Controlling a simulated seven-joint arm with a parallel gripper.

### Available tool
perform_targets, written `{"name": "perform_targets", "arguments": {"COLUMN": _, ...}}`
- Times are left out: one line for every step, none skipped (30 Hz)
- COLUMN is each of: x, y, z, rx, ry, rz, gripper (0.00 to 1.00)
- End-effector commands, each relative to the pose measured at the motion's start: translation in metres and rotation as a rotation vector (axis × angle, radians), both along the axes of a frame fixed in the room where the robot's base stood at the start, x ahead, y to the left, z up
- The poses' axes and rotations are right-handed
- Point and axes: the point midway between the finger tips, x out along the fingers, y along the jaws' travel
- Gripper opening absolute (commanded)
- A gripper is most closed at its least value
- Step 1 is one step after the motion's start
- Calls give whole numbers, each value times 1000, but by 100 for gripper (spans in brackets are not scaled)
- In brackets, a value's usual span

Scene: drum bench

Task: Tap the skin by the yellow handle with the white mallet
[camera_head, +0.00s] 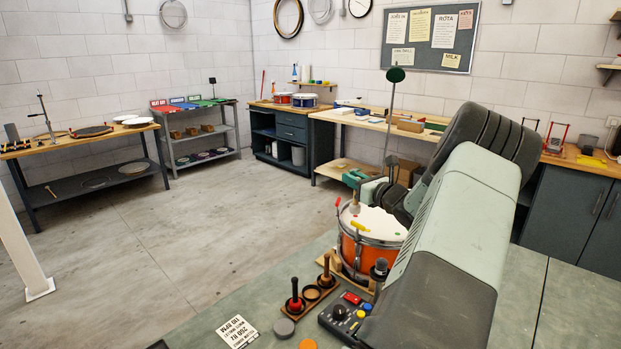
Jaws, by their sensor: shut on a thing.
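The drum (353,250) has an orange shell and a pale skin (383,222), and stands on the bench in a wooden cradle. The yellow handle (360,226) is at the skin's near edge. My gripper (354,186) is above the left part of the drum, its green fingers shut on a small pale mallet (355,207). The mallet points down over the skin, a little behind the yellow handle; I cannot tell whether it touches. A red handle (338,202) is at the left rim. My arm hides the drum's right side.
A wooden rack (312,294) left of the drum holds a red-and-black mallet (295,302) and a tan-and-black one (326,275). A control box (340,318) with knobs stands in front. A printed card (238,331) lies at the bench's front left.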

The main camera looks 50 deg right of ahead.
Motion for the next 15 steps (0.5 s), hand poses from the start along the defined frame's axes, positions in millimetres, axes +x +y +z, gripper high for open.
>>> {"name": "perform_targets", "arguments": {"x": -10, "y": -12, "z": -2, "rx": -1, "ry": 0, "rz": -27, "gripper": 0}}
{"name": "perform_targets", "arguments": {"x": -14, "y": -17, "z": -4, "rx": -1, "ry": 1, "rz": -38, "gripper": 0}}
{"name": "perform_targets", "arguments": {"x": -19, "y": -22, "z": -5, "rx": -1, "ry": 1, "rz": -50, "gripper": 0}}
{"name": "perform_targets", "arguments": {"x": -21, "y": -26, "z": -5, "rx": -1, "ry": 1, "rz": -58, "gripper": 0}}
{"name": "perform_targets", "arguments": {"x": -24, "y": -28, "z": -6, "rx": -1, "ry": 1, "rz": -65, "gripper": 0}}
{"name": "perform_targets", "arguments": {"x": -27, "y": -31, "z": -7, "rx": -1, "ry": 2, "rz": -72, "gripper": 0}}
{"name": "perform_targets", "arguments": {"x": -28, "y": -33, "z": -7, "rx": -1, "ry": 2, "rz": -76, "gripper": 0}}
{"name": "perform_targets", "arguments": {"x": -29, "y": -34, "z": -8, "rx": -1, "ry": 2, "rz": -78, "gripper": 0}}
{"name": "perform_targets", "arguments": {"x": -30, "y": -34, "z": -10, "rx": -1, "ry": 3, "rz": -80, "gripper": 0}}
{"name": "perform_targets", "arguments": {"x": -30, "y": -34, "z": -12, "rx": 0, "ry": 3, "rz": -81, "gripper": 0}}
{"name": "perform_targets", "arguments": {"x": -30, "y": -35, "z": -14, "rx": 0, "ry": 3, "rz": -81, "gripper": 0}}
{"name": "perform_targets", "arguments": {"x": -30, "y": -34, "z": -16, "rx": 0, "ry": 3, "rz": -80, "gripper": 0}}
{"name": "perform_targets", "arguments": {"x": -30, "y": -34, "z": -19, "rx": 1, "ry": 3, "rz": -80, "gripper": 0}}
{"name": "perform_targets", "arguments": {"x": -30, "y": -34, "z": -21, "rx": 1, "ry": 3, "rz": -80, "gripper": 0}}
{"name": "perform_targets", "arguments": {"x": -29, "y": -34, "z": -25, "rx": 1, "ry": 3, "rz": -80, "gripper": 0}}
